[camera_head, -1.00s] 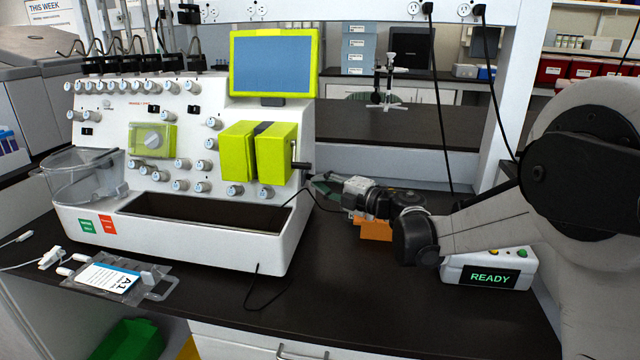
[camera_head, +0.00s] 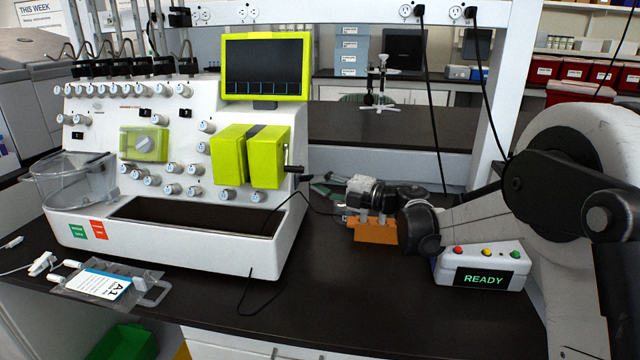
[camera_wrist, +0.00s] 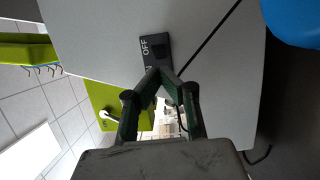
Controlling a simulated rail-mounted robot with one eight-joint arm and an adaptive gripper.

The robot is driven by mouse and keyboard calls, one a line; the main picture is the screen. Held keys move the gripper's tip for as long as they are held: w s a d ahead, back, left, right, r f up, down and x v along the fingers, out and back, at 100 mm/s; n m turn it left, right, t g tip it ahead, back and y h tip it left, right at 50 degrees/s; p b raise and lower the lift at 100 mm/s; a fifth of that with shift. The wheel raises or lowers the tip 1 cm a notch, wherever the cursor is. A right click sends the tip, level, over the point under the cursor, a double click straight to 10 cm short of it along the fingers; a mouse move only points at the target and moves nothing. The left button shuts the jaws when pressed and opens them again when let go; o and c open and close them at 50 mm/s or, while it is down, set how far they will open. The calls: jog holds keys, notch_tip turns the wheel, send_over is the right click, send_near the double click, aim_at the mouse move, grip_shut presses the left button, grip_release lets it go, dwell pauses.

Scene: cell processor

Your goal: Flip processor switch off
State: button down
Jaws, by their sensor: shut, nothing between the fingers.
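The processor (camera_head: 200,222) is a white machine with knobs, green blocks and a green-framed screen (camera_head: 265,68). The screen is dark with a row of small icons along its bottom. In the wrist view a black switch (camera_wrist: 156,49) marked OFF, with a second label partly hidden, sits on the processor's grey-white side panel. My gripper (camera_wrist: 160,74) is shut and empty, with its dark green fingertips right at the switch's lower edge; I cannot tell whether they touch. In the head view my gripper (camera_head: 324,184) is beside the processor's right side, where the switch is hidden.
An orange rack (camera_head: 374,231) stands behind my wrist. A white box (camera_head: 484,267) reading READY sits to its right. A labelled bag (camera_head: 104,282) lies at the front left. A black cable (camera_head: 252,290) trails over the bench. The bench's front middle is mostly clear.

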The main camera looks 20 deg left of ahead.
jog(key=w+d+p, duration=0.1)
jog(key=d+p, duration=0.1)
jog(key=d, duration=0.9)
jog(key=shift+d, duration=0.1)
